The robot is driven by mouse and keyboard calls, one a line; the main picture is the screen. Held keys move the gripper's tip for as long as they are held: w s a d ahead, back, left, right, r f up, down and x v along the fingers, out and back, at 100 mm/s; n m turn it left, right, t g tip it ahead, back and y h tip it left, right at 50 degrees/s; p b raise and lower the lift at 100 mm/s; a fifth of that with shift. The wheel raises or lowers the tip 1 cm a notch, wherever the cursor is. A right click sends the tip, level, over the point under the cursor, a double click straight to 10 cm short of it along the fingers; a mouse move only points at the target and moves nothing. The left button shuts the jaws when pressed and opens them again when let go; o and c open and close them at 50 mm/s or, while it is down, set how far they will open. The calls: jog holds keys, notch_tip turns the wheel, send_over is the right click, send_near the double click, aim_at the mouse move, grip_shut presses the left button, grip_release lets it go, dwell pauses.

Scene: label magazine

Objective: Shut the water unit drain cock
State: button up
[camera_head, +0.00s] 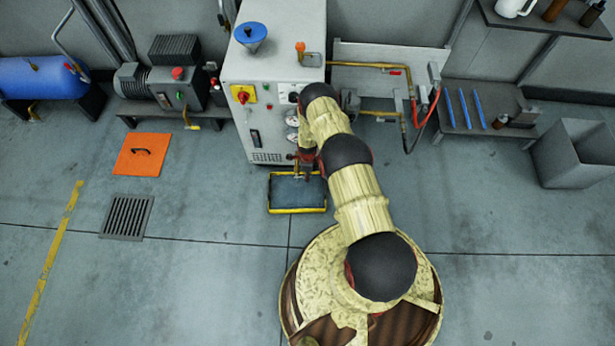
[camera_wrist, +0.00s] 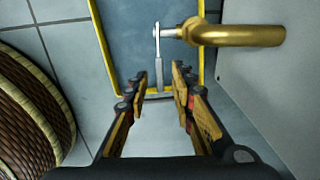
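The drain cock shows in the wrist view as a brass pipe (camera_wrist: 240,35) coming from the right, with a thin silver lever (camera_wrist: 158,48) at its left end. The lever lies across the line of the pipe, its grey handle pointing toward my gripper (camera_wrist: 158,82). My gripper is open, and the handle's end lies between its fingertips in the picture; I cannot tell whether either finger touches it. The water unit (camera_head: 262,100) is a pale cabinet in the head view. My gripper (camera_head: 302,168) is low at its front, where my arm partly hides the cock.
A yellow-rimmed drip tray (camera_head: 297,211) lies on the floor under the cock. The cabinet side (camera_wrist: 275,85) is close on the right in the wrist view. An orange floor plate (camera_head: 142,155) and a grate (camera_head: 127,217) lie left. Floor is clear in front.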

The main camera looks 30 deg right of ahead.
jog(key=shift+f, duration=0.2)
jog(key=shift+c, duration=0.7)
grip_shut()
